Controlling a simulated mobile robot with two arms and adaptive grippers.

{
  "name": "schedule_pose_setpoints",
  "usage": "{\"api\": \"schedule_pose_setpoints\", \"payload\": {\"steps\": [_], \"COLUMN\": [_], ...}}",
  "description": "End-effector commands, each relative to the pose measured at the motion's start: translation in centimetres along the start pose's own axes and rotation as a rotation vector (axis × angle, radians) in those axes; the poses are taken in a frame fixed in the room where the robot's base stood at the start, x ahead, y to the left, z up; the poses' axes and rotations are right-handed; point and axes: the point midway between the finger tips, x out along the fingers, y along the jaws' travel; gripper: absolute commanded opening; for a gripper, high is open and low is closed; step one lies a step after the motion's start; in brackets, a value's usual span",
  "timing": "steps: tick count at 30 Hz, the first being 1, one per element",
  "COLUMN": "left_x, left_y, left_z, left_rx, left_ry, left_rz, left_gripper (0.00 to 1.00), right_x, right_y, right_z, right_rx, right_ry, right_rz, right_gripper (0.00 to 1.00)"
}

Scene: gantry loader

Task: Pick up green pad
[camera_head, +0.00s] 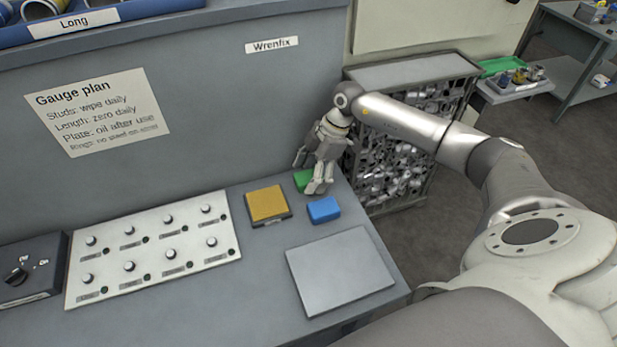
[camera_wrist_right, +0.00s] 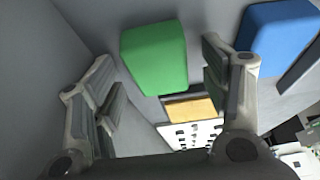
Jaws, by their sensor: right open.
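The green pad (camera_head: 304,180) lies on the grey bench top near its back right corner, partly hidden by my right gripper in the head view. In the right wrist view the green pad (camera_wrist_right: 155,58) shows as a rounded block beyond the fingers, between their lines. My right gripper (camera_head: 309,177) is open, points down over the green pad, and holds nothing. In the wrist view its fingers (camera_wrist_right: 165,92) stand apart on either side; I cannot tell whether the right-hand finger touches the pad. My left gripper is not in view.
A blue pad (camera_head: 324,209) lies just in front of my right gripper. A yellow pad (camera_head: 268,204) is left of it, then a white knob panel (camera_head: 150,250). A bare grey plate (camera_head: 340,270) lies in front. The grey back wall (camera_head: 230,110) rises close behind the gripper.

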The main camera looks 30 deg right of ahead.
Motion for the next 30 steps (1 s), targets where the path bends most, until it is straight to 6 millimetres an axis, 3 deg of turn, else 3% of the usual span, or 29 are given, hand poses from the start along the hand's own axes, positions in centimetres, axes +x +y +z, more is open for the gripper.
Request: {"api": "schedule_pose_setpoints", "payload": {"steps": [6,15,30], "left_x": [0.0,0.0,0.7], "left_y": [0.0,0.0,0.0], "left_z": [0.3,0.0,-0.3], "left_rx": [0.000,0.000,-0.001], "left_ry": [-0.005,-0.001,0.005], "left_rz": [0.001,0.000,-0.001], "left_gripper": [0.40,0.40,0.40], "right_x": [0.1,0.0,-1.0], "right_y": [0.1,0.1,0.1], "right_z": [0.0,0.0,-0.4], "right_rx": [0.000,0.000,-0.001], "right_ry": [0.000,0.000,0.001], "right_rz": [0.002,0.002,0.004], "right_gripper": [0.67,0.28,0.28]}}
